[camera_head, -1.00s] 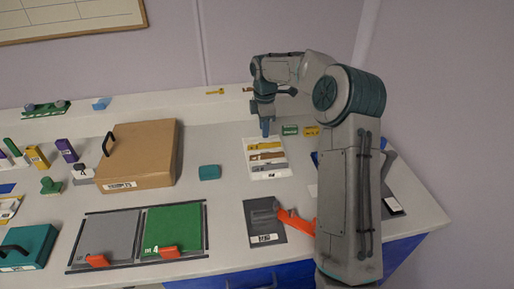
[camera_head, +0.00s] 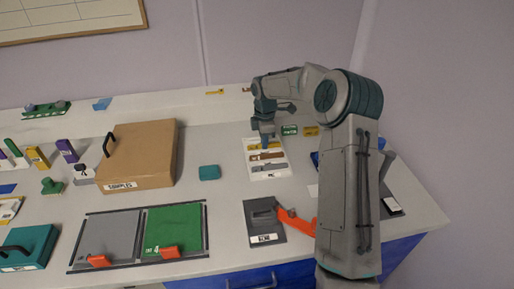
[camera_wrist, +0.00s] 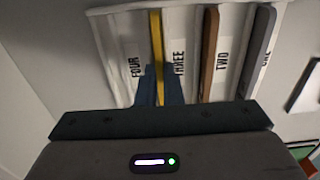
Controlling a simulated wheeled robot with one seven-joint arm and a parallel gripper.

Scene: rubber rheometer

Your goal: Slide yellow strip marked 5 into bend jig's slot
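A white rack (camera_head: 267,173) holds several strips. In the wrist view it shows a yellow strip (camera_wrist: 156,45), a brown strip (camera_wrist: 209,50) and a grey strip (camera_wrist: 260,50), beside printed slot words. No number 5 is readable on the yellow strip. My gripper (camera_wrist: 159,85) points down at the rack, its blue fingertips on either side of the yellow strip. Whether they press on it, I cannot tell. My gripper (camera_head: 264,143) is over the rack's back part in the head view. A dark grey plate with a raised block (camera_head: 264,217), apparently the bend jig, lies in front; its slot is unclear.
An orange lever-like part (camera_head: 296,222) lies right of the dark plate. A teal block (camera_head: 209,172) and a brown box (camera_head: 140,155) stand left of the rack. Green (camera_head: 290,130) and yellow (camera_head: 311,131) small blocks sit behind it. Counter between rack and plate is clear.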

